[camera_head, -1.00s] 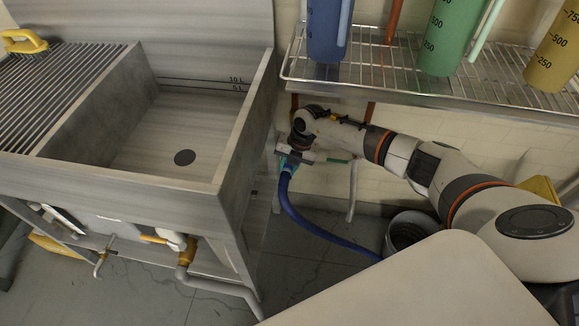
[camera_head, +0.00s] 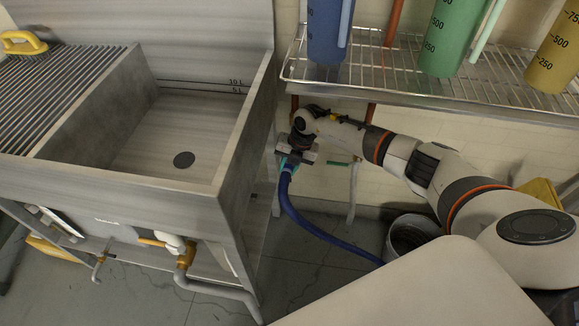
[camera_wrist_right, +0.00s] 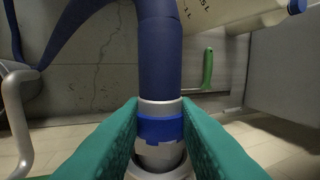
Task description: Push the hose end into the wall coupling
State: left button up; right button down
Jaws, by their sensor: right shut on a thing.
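The blue hose (camera_head: 322,235) hangs in a curve from my right gripper (camera_head: 289,162), which is low by the wall at the sink's right side. In the right wrist view, the two green fingers of the right gripper (camera_wrist_right: 160,128) are shut on the hose end (camera_wrist_right: 160,127), a grey collar with a blue band. The blue hose (camera_wrist_right: 158,55) leads away from it at the top. A pale metal ring (camera_wrist_right: 158,172) shows just beyond the hose end, perhaps the wall coupling; I cannot tell whether they touch. In the head view my gripper hides this spot. My left gripper is not in view.
A grey sink (camera_head: 190,195) stands left of my right gripper. A wire rack (camera_head: 400,85) with coloured jugs is above my arm. A grey pipe (camera_head: 353,188) and a bucket (camera_head: 408,232) are to the right. A green handle (camera_wrist_right: 208,68) shows in the wrist view.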

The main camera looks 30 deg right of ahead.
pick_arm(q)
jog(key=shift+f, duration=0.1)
pick_arm(e)
jog(key=shift+w, duration=0.3)
jog(key=c, duration=1.1)
grip_release()
jog(key=shift+w+f, duration=0.1)
jog(key=shift+o, duration=0.2)
